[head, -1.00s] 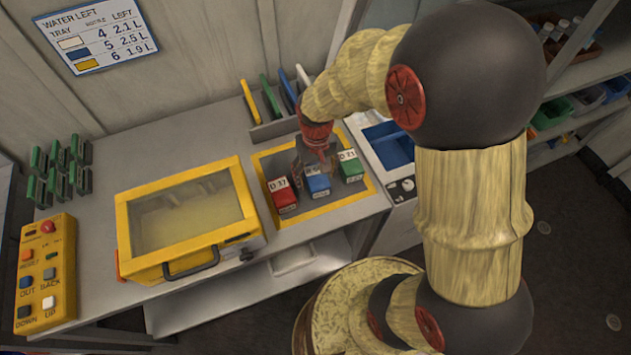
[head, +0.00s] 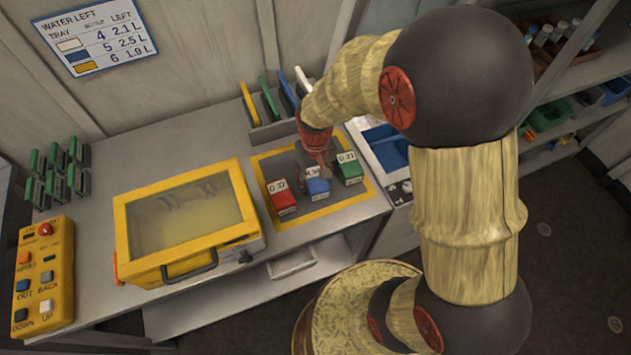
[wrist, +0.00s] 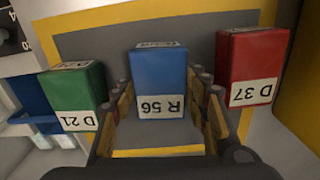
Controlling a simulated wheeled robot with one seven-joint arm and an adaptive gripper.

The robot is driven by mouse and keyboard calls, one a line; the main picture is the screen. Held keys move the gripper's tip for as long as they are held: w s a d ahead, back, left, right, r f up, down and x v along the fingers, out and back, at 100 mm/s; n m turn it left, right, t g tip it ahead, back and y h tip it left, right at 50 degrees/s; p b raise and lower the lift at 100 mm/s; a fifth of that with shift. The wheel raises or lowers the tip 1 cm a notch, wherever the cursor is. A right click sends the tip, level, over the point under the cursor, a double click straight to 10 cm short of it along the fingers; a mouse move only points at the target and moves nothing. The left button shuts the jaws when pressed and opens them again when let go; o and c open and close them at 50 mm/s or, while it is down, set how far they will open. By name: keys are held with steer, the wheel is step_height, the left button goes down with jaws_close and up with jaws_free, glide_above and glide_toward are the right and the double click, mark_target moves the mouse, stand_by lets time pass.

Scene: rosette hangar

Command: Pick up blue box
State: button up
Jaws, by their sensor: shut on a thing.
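The blue box (head: 318,187) stands in the middle of a row of three boxes on the grey, yellow-edged mat. In the wrist view the blue box (wrist: 160,80) has a white label reading R 56, upside down. My gripper (head: 318,165) is over the blue box from above. In the wrist view the fingers of my gripper (wrist: 163,110) lie on both sides of the blue box, shut on it. Part of its top is hidden by the gripper in the head view. Whether it is clear of the mat cannot be told.
A red box (head: 282,198) stands left of the blue box and a green box (head: 348,170) right, both close. A yellow-framed case (head: 180,265) with a clear lid is further left. A rack (head: 275,128) of upright panels is behind. A blue bin shows at the right.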

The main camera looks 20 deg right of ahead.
steer(key=c, duration=0.4)
steer(key=shift+o, duration=0.2)
